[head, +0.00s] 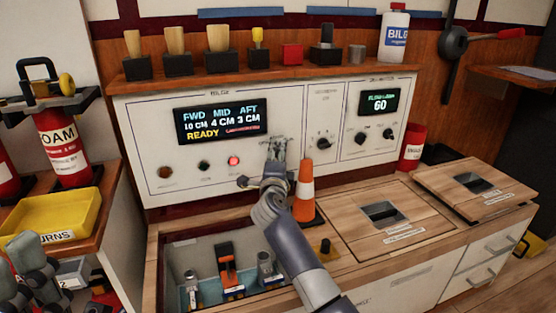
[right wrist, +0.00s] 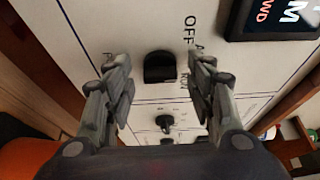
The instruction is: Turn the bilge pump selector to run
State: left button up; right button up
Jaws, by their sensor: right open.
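A black selector knob (right wrist: 160,68) sits on the white bilge panel (head: 150,135) in the right wrist view. Printed letters, including OFF, lie to its right; the others are partly hidden by a finger. My right gripper (right wrist: 158,78) is open, with one finger on each side of the knob; I cannot tell whether they touch it. In the head view, my right gripper (head: 277,150) is at the panel below the display and hides the knob. The display (head: 220,121) reads READY in yellow. My left gripper (head: 25,262) is at the lower left, its fingers unclear.
An orange cone (head: 305,188) stands close beside my right gripper. Other knobs (head: 323,142) are on the panel to the right. A red lamp (head: 233,161) is lit. Below is an open counter compartment (head: 180,240) with several items. A shelf (head: 300,66) with tools runs above.

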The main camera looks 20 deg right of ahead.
jog(key=c, duration=1.1)
jog(key=shift+o, duration=0.2)
jog(key=shift+p, duration=0.4)
